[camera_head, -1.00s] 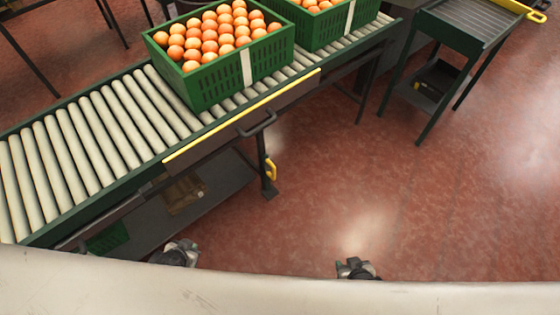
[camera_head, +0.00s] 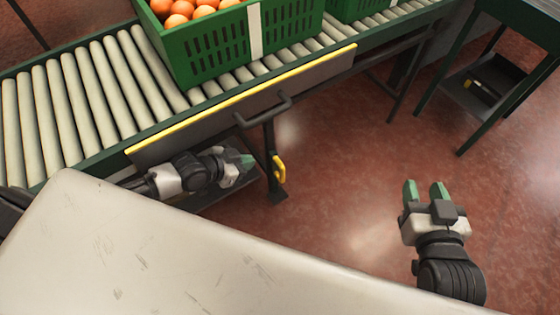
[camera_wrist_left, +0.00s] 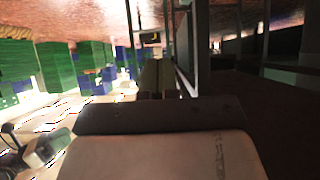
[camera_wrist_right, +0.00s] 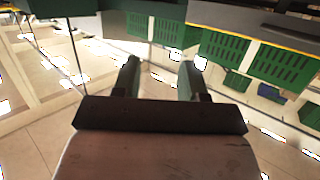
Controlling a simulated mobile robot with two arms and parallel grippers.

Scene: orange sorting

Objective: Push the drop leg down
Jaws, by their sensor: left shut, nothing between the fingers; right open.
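The drop leg (camera_head: 269,145) is a dark post under the hinged panel (camera_head: 240,105), running from near the panel's handle down to a foot near the floor. A yellow lever (camera_head: 279,168) is on its right side. My left gripper (camera_head: 248,160) is shut and empty, with green fingertips just left of the leg. I cannot tell whether they touch it. The left wrist view shows its closed fingers (camera_wrist_left: 158,82), but the leg cannot be made out clearly there. My right gripper (camera_head: 425,188) is open and empty, over the floor well right of the leg.
The roller conveyor (camera_head: 75,110) carries a green crate (camera_head: 215,55) of oranges and another green crate (camera_head: 350,8). The panel has a yellow top edge and a dark handle (camera_head: 263,108). A dark-legged stand (camera_head: 470,75) is at right. Red floor (camera_head: 345,150) between is clear.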

